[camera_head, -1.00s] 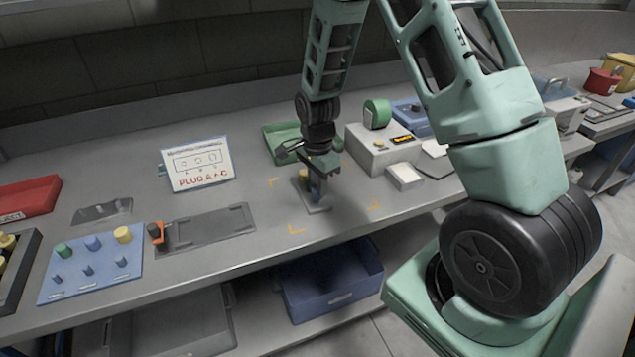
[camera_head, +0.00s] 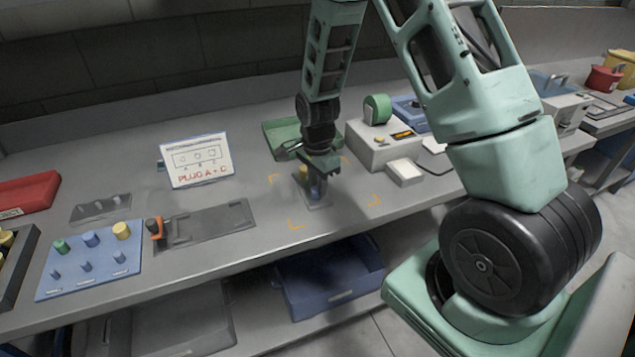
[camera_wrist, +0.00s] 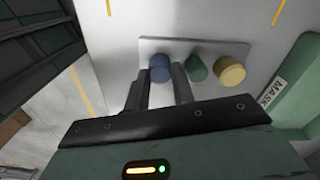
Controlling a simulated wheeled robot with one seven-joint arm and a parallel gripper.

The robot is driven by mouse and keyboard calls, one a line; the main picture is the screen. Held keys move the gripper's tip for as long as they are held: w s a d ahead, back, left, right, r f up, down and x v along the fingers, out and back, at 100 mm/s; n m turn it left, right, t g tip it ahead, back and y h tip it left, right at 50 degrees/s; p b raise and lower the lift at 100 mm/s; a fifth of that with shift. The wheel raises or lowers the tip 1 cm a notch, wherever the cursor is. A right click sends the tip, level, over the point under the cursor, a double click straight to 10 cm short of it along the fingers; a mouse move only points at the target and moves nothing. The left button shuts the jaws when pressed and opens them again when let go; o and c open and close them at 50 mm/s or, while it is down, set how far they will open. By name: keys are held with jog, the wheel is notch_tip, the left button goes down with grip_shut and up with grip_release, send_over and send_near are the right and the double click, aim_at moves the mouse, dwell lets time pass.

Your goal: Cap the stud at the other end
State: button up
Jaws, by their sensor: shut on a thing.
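My gripper (camera_head: 318,175) points down over a small grey plate (camera_head: 318,206) on the bench. In the wrist view its fingers (camera_wrist: 162,76) are shut on a blue cap (camera_wrist: 159,67) at the left end of that plate (camera_wrist: 180,46). A green cap (camera_wrist: 196,69) stands in the middle and a yellow cap (camera_wrist: 230,71) at the right end. The fingers hide the blue cap's lower part, so I cannot tell whether it is fully seated on a stud. A sign (camera_head: 197,160) reads "PLUG A + C".
A blue board (camera_head: 90,270) with several pegs and a dark plate (camera_head: 210,226) with an orange clamp lie to the left. A green tray (camera_head: 280,133) and a grey box (camera_head: 372,150) stand behind my gripper. Yellow corner marks surround the plate on clear bench.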

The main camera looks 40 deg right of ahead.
jog(key=shift+f, duration=0.15)
jog(key=o, duration=1)
notch_tip(320, 180, up, 18)
jog(key=f+b, duration=0.1)
jog(key=s+a+r+n, duration=0.1)
jog(key=s+a+n, duration=0.3)
jog(key=a+n, duration=0.3)
jog(key=s+a+n, duration=0.4)
jog(key=s+a, duration=0.1)
jog(key=a, duration=0.4)
jog(key=s+a+n, duration=0.3)
jog(key=s+n, duration=0.2)
jog(key=s+a+n, duration=0.2)
jog(key=s+n, duration=0.3)
jog(key=s+a+f+n, duration=0.1)
jog(key=s+a+n, duration=0.2)
jog(key=s+n, duration=0.2)
jog(key=shift+s+a+y, duration=0.15)
jog(key=shift+a+y, duration=0.15)
